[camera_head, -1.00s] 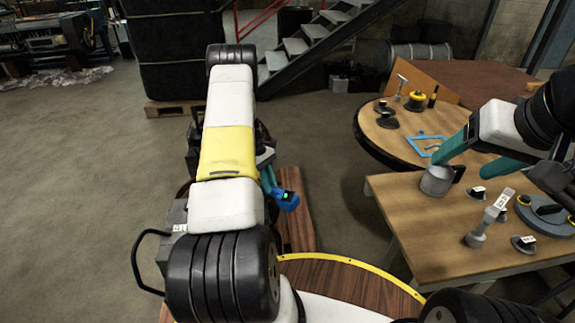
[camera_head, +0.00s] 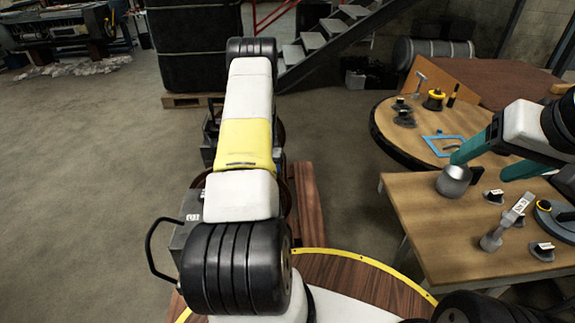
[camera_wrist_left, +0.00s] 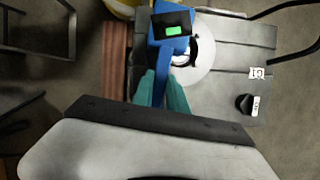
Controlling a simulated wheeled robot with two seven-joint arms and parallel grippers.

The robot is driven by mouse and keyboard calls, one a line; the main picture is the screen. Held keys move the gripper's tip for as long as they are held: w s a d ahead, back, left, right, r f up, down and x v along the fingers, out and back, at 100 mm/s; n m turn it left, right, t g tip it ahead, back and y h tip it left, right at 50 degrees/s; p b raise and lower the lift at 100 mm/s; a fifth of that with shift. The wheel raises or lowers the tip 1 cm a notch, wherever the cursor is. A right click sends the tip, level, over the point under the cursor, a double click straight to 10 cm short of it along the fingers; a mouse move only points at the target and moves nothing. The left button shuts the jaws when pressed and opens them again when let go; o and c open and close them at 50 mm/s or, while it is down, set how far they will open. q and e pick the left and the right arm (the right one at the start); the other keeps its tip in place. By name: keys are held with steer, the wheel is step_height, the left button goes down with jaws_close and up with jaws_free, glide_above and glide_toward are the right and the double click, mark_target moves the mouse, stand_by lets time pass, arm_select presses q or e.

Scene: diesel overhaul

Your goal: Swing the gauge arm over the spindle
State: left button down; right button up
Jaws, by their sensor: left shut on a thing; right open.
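In the left wrist view, the gauge arm (camera_wrist_left: 158,85) is a blue bar with a dark-faced blue head showing a green display (camera_wrist_left: 174,30). My left gripper (camera_wrist_left: 166,92), with teal fingers, is shut on the blue bar. Beside the blue head lies a pale round disc (camera_wrist_left: 203,62) with a dark ring on a grey slatted top; I cannot tell whether the spindle is there. In the head view my left arm hides the left gripper and the gauge arm. My right gripper (camera_head: 484,167) is open over the right table, one finger close to a grey metal cup (camera_head: 453,181).
The wooden table (camera_head: 430,222) at the right holds a grey tool (camera_head: 506,222), tagged small parts and a disc. A round table (camera_head: 385,128) behind it carries a blue frame (camera_head: 443,145). A black handle (camera_head: 152,245) juts out left of my arm. Floor at left is clear.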

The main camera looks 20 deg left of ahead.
arm_select(q)
steer(key=shift+a+m+y, duration=0.6)
steer(key=shift+a+m, duration=0.45)
steer(key=shift+m, duration=0.35)
steer(key=shift+r, duration=0.1)
steer(key=c, duration=1.3)
jaws_free()
steer(key=shift+s, duration=0.1)
steer(key=shift+v, duration=3.85)
steer(key=shift+r, duration=0.1)
